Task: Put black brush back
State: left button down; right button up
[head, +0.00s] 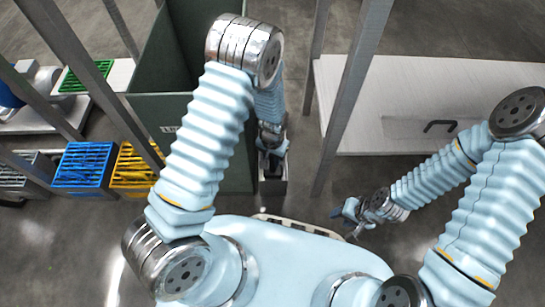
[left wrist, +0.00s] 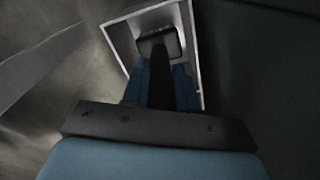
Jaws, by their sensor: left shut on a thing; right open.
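My left gripper (head: 271,148) points down beside the green bin in the head view. In the left wrist view its blue fingers (left wrist: 160,92) are shut on the handle of the black brush (left wrist: 159,72). The brush's dark block (left wrist: 160,43) is within the outline of an open, pale-rimmed box (left wrist: 191,28). I cannot tell how deep it sits or whether it touches the walls. The narrow box (head: 273,188) also shows below my left gripper in the head view, where the brush is mostly hidden. My right gripper (head: 349,213) is open and empty, low over the floor.
A dark green bin (head: 158,110) stands left of the narrow box. Blue (head: 84,165), yellow (head: 134,167) and green (head: 86,76) crates are at the left. A pale table (head: 420,80) with grey posts (head: 350,95) is at the right. Floor is clear between.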

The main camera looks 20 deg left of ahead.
pick_arm(q)
jog(key=shift+f+b, duration=0.3)
jog(key=shift+f, duration=0.2)
pick_arm(e)
jog(key=shift+f, duration=0.4)
pick_arm(q)
jog(key=c, duration=0.8)
grip_release()
notch_tip(320, 180, up, 14)
jog(key=p, duration=0.3)
jog(key=shift+f, duration=0.1)
pick_arm(e)
notch_tip(320, 180, up, 3)
jog(key=shift+d+r, duration=0.1)
jog(key=shift+d, duration=0.05)
